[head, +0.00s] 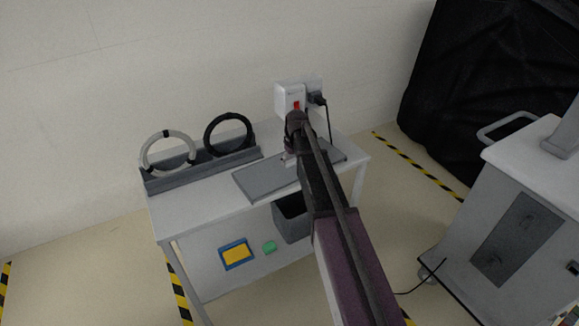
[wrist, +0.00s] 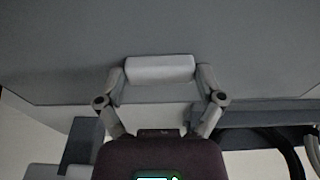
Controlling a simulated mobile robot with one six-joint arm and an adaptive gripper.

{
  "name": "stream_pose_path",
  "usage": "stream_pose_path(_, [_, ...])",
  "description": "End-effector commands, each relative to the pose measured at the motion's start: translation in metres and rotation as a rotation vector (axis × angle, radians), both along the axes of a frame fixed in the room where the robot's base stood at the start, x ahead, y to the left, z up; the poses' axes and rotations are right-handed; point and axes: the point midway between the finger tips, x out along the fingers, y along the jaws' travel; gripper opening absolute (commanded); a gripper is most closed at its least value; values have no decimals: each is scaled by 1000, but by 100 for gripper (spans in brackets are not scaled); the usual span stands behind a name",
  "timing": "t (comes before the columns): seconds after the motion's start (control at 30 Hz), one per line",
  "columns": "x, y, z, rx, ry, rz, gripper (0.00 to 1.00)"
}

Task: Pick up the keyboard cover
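The keyboard cover appears to be the flat grey panel (head: 258,181) lying on the white table in the head view. It fills much of the wrist view as a broad grey surface (wrist: 60,50). A pale, rounded bar (wrist: 160,68) like a handle stands out against it. My gripper (wrist: 161,80) has its two fingers set wide apart, one at each end of this bar. No clear gap shows there, but whether they press on it cannot be told. In the head view, my arm hides most of my gripper and the panel's right part.
A grey rack (head: 205,170) holds a white ring (head: 146,161) and a black ring (head: 207,147) at the table's back left. A white device (head: 288,96) is on the wall behind. A grey bin (head: 290,222) hangs below. A white cart (head: 520,190) stands right, with floor between.

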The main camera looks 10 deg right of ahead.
Motion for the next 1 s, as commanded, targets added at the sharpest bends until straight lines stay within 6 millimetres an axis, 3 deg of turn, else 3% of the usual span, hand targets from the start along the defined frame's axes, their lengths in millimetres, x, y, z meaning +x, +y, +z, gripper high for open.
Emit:
stream_pose_path(0.03, [0,0,0,1,0,0,52])
stream_pose_path(0.1, [0,0,0,1,0,0,33])
stream_pose_path(0.57, [0,1,3,1,0,1,33])
stream_pose_path(1.0, [0,1,32,1,0,1,33])
